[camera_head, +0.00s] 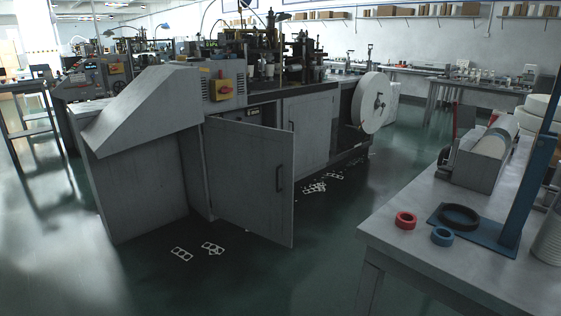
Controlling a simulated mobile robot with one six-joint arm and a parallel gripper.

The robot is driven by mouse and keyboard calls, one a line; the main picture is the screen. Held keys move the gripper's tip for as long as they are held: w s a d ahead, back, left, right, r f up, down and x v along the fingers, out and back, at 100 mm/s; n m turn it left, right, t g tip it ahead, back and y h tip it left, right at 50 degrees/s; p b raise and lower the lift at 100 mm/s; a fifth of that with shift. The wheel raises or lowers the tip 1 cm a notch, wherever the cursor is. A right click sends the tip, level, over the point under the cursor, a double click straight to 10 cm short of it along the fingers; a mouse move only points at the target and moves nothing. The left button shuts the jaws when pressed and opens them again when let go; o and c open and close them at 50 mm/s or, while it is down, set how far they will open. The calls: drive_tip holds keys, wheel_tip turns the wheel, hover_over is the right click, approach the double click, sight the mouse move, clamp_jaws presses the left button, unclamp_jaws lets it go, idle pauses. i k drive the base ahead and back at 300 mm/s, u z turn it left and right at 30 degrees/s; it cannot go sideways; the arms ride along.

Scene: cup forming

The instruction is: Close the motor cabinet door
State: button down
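The motor cabinet door (245,185) is a grey panel on the front of the cup forming machine (150,120). It stands open, swung out over the floor, with its dark bar handle (279,178) near its right, free edge. Its left edge meets the cabinet. Above the door, part of the dark cabinet opening (258,113) shows; the door hides the rest. A second grey door (307,128) to the right looks shut, with its own handle. My gripper is not in view.
A table (400,255) at the lower right holds red tape (405,220), blue tape (442,236) and a blue stand (530,185). Green floor (310,240) lies open between it and the door. White scraps (213,248) lie on the floor. A large white roll (372,103) is at the machine's right end.

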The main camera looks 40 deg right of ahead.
sight(251, 167)
drive_tip(key=u, duration=0.1)
drive_tip(key=i, duration=1.1)
drive_tip(key=u, duration=0.4)
